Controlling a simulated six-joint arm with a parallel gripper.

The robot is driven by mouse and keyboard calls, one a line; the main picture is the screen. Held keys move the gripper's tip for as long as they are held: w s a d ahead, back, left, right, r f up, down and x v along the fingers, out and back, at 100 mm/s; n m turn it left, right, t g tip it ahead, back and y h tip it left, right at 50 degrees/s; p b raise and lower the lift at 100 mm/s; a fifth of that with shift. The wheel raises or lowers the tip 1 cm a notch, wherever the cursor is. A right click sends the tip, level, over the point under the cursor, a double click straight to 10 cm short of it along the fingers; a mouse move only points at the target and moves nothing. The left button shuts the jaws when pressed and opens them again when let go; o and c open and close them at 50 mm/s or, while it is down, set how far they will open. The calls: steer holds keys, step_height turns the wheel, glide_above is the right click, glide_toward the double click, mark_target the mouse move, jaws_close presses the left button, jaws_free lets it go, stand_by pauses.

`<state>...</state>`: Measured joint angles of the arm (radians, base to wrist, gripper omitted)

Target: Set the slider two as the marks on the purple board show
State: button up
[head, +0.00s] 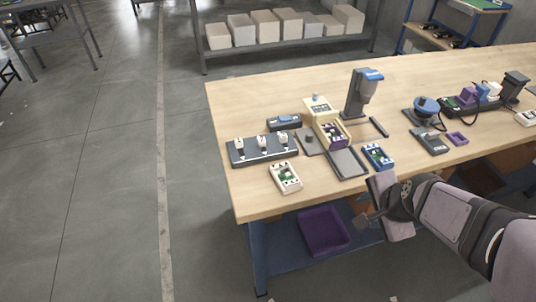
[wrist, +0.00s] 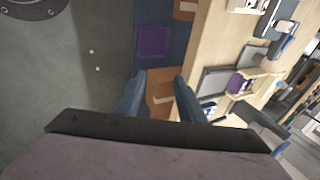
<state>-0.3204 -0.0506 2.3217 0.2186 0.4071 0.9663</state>
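A dark board with three white sliders (head: 262,149) lies at the left end of the wooden table in the head view. Its sliders stand in a row, and their exact settings are too small to read. A purple piece (head: 338,142), which may be the purple board, sits in a cream holder right of the slider board. It also seems to show in the wrist view (wrist: 238,82); its marks cannot be read. My gripper (head: 366,221) hangs off the table's front edge, well away from the sliders. In the wrist view its two fingers (wrist: 158,100) are apart with nothing between them.
A cream tray (head: 285,178), a blue tray (head: 377,156), a grey tray (head: 347,164) and a tall dispenser (head: 362,92) stand near the sliders. More devices fill the table's right side. A purple bin (head: 322,231) sits on the lower shelf. The table's front left is clear.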

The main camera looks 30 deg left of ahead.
mark_target(262, 141)
steer(key=w+a+m+t+y+b, duration=0.1)
steer(key=a+m+b, duration=0.1)
steer(key=a, duration=0.2)
steer(key=w+a+m+t+y+b, duration=0.1)
steer(key=w+a+m+b, duration=0.1)
steer(key=a, duration=0.3)
steer(key=w+a+m+t+y+b, duration=0.1)
steer(key=a+m+b, duration=0.1)
steer(key=a+m, duration=0.2)
steer(key=shift+w+a+r, duration=0.25)
steer(key=shift+w+a, duration=0.15)
steer(key=shift+a, duration=0.35)
steer(key=a+m+y+b, duration=0.1)
steer(key=a+m+b, duration=0.1)
steer(key=a+m, duration=0.1)
steer(key=a+r+m+t+y+b, duration=0.1)
steer(key=a+m+b, duration=0.2)
steer(key=a, duration=0.2)
steer(key=s+a+r+m+y+b, duration=0.1)
steer(key=a+m+b, duration=0.1)
steer(key=a, duration=0.2)
steer(key=shift+s+a+m+t+y+b, duration=0.1)
steer(key=shift+a+m+t+y+b, duration=0.2)
steer(key=shift+a+m+y+b, duration=0.1)
steer(key=shift+s+a+r+m, duration=0.15)
steer(key=shift+a+r+m, duration=0.1)
steer(key=shift+a+m, duration=0.15)
steer(key=shift+x, duration=3.6)
steer(key=shift+d, duration=0.1)
jaws_close()
